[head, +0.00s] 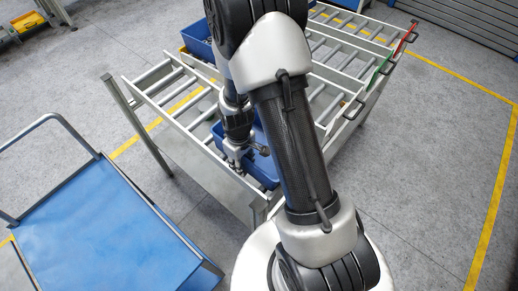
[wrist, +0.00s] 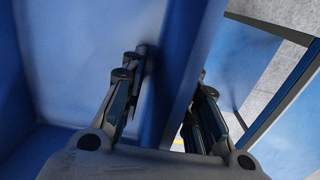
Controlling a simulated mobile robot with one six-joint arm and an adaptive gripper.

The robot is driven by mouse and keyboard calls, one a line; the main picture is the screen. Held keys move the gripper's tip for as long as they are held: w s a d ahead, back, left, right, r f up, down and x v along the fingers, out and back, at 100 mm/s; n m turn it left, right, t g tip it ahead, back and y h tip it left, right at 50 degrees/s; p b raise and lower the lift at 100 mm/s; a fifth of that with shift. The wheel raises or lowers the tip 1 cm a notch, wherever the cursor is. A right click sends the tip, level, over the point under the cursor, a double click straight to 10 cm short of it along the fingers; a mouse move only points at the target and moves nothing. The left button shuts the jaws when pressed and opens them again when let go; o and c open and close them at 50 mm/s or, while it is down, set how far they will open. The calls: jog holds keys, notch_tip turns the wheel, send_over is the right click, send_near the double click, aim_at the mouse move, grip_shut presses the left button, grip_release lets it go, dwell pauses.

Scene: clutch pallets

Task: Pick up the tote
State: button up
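The blue tote (head: 258,172) sits at the near end of a roller lane of the rack, partly hidden by my arm. My gripper (head: 240,158) is down at its left side in the head view. In the wrist view, the fingers of my gripper (wrist: 168,85) straddle an upright blue tote wall (wrist: 177,70). One finger is on the tote's inner side, the other on its outer side, partly hidden by the wall. Whether both pads press on the wall is not clear. The tote's visible inside looks empty.
The roller rack (head: 165,82) has several lanes. Another blue tote (head: 197,38) stands farther back on it. A cart with a blue deck (head: 95,225) and a tubular handle stands at left, near the rack. Grey floor is clear at right, beyond a yellow line (head: 492,215).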

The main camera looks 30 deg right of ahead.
jog(key=shift+c, duration=0.5)
grip_shut()
